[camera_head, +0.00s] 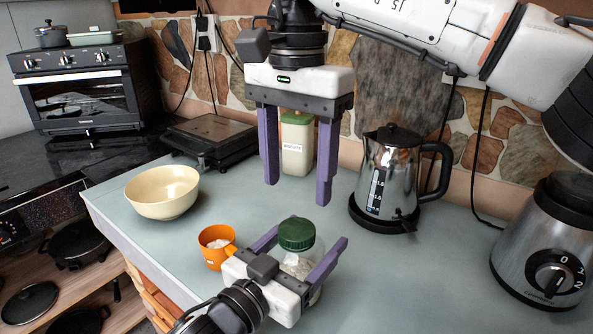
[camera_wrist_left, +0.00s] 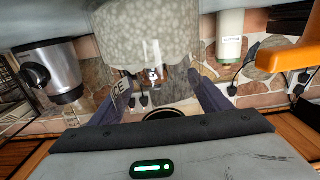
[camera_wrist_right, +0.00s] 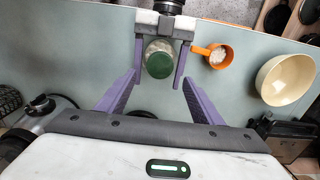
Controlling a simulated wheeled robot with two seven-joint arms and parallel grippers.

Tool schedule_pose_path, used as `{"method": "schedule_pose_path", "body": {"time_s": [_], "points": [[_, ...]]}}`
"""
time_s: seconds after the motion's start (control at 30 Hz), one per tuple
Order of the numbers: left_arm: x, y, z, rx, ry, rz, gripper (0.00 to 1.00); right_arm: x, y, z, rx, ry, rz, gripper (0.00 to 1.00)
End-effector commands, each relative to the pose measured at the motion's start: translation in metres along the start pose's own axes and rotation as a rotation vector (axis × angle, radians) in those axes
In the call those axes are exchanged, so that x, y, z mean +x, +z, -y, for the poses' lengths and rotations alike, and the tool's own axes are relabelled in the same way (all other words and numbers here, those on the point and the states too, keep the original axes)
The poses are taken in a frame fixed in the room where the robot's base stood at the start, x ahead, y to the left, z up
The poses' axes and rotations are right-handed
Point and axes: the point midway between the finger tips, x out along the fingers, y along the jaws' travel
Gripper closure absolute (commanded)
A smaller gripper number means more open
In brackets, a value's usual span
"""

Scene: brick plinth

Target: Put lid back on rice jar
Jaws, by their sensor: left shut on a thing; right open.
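The rice jar (camera_head: 299,264) is clear with pale grains inside and stands upright on the counter. It fills the top of the left wrist view (camera_wrist_left: 150,40). Its dark green lid (camera_head: 296,234) sits at its mouth; I cannot tell whether it is fully seated. The lid shows from above in the right wrist view (camera_wrist_right: 159,65). My left gripper (camera_head: 311,236) is shut on the jar, one finger on each side. My right gripper (camera_head: 297,193) is open and empty, pointing down above the lid, apart from it.
An orange cup (camera_head: 214,257) with white contents stands close left of the jar. A cream bowl (camera_head: 162,193) is further left. Behind are a green-lidded canister (camera_head: 293,158) and a steel kettle (camera_head: 388,180); a blender base (camera_head: 540,265) is at right. The counter (camera_head: 420,275) before the kettle is clear.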

Motion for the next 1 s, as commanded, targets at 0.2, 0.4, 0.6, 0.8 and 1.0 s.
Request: {"method": "schedule_pose_path", "body": {"time_s": [0.2, 0.4, 0.6, 0.8, 1.0], "points": [[0.0, 0.001, 0.0, 0.001, -0.001, 0.001, 0.92, 0.017, 0.0, 0.0, 0.001, 0.002, 0.0, 0.4], [0.0, 0.001, 0.0, 0.001, -0.001, 0.001, 0.92, 0.049, 0.0, -0.001, 0.001, 0.003, 0.001, 0.4], [0.0, 0.001, 0.0, 0.001, -0.001, 0.001, 0.92, 0.072, 0.0, 0.0, 0.002, 0.001, 0.0, 0.4], [0.0, 0.001, 0.0, 0.001, -0.001, 0.001, 0.92, 0.081, 0.0, 0.0, 0.003, 0.0, 0.0, 0.4], [0.0, 0.001, 0.0, 0.001, -0.001, 0.001, 0.92, 0.08, 0.0, 0.0, 0.003, 0.0, 0.0, 0.4]]}}
